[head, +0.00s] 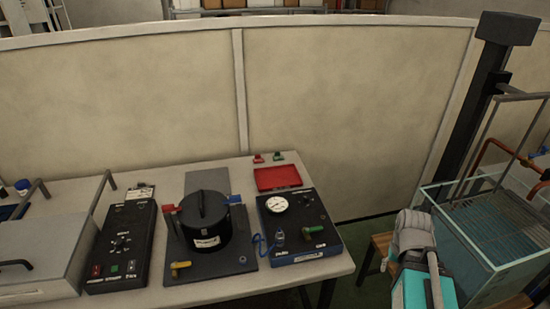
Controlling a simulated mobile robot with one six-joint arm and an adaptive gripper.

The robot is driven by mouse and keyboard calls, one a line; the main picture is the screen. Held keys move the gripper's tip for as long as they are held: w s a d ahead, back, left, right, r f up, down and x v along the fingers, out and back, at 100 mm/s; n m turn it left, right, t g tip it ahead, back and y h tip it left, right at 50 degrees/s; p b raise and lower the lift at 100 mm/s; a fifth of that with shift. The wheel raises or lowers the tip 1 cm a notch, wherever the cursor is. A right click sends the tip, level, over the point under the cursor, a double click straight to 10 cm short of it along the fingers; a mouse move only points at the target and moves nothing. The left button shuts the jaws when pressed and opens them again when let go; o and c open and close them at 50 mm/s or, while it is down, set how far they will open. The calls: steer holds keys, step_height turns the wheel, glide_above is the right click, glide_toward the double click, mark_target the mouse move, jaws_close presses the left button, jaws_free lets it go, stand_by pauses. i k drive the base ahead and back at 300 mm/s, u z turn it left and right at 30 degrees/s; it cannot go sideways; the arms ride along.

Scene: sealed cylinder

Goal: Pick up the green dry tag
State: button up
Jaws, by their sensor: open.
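A small green tag (278,155), which I take to be the dry tag, lies at the back edge of the table (170,173), just behind a shallow red tray (278,177). Any writing on it is too small to read. A similar red tag (258,158) lies just to its left, apart from it. Grey and teal parts of my arm show at the lower right, beyond the table's right end and well away from the tag. No gripper fingers can be made out.
A black lidded cylinder (205,222) stands on a dark plate, left of a dark gauge box (300,232). A control box (122,245) stands further left. A glass water tank (490,245) is at right. A partition (340,100) rises behind the table.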

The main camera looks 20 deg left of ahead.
mark_target(277, 157)
steer(key=i, duration=0.85)
steer(key=z, duration=0.05)
